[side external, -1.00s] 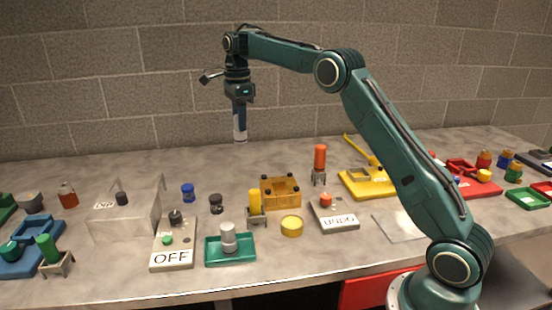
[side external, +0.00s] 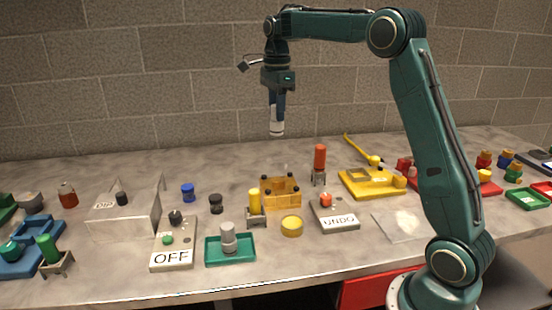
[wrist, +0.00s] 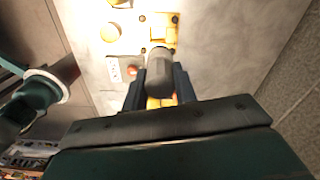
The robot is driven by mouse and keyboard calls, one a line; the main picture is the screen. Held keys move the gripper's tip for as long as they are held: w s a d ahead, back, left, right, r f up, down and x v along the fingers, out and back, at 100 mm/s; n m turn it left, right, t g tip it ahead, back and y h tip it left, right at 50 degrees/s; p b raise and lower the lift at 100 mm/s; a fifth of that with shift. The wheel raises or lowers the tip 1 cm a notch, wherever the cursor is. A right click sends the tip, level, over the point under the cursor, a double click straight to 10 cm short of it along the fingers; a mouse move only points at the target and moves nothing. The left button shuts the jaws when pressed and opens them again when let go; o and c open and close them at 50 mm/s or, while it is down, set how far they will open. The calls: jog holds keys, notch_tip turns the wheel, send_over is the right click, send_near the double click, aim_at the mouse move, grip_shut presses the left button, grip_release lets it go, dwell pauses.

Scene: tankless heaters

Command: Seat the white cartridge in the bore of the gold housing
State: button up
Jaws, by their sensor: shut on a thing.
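The white cartridge (side external: 277,127) hangs upright below my gripper (side external: 277,110), high above the table. My gripper is shut on it, and the fingers cover its upper part. In the wrist view the cartridge (wrist: 158,68) shows as a grey-white cylinder between the two dark fingers (wrist: 158,90). The gold housing (side external: 281,193) is a square block with dark knobs at its corners, standing on the table below the cartridge. It also shows in the wrist view (wrist: 160,30), just beyond the cartridge's end. The cartridge and housing are well apart. The inside of the bore is not clear.
An orange cylinder on a stand (side external: 319,160) rises right of the housing. A yellow cylinder on a stand (side external: 254,203) is at its front left, with a yellow disc (side external: 292,226) in front. The UNDO panel (side external: 338,222) and yellow tray (side external: 368,186) lie to the right.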

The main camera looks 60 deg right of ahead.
jog(key=shift+s+d+r, duration=0.1)
jog(key=shift+s, duration=0.35)
notch_tip(320, 180, down, 16)
jog(key=shift+r, duration=0.15)
dwell(0.4)
jog(key=shift+f, duration=2.15)
jog(key=shift+f, duration=0.15)
jog(key=o, duration=1)
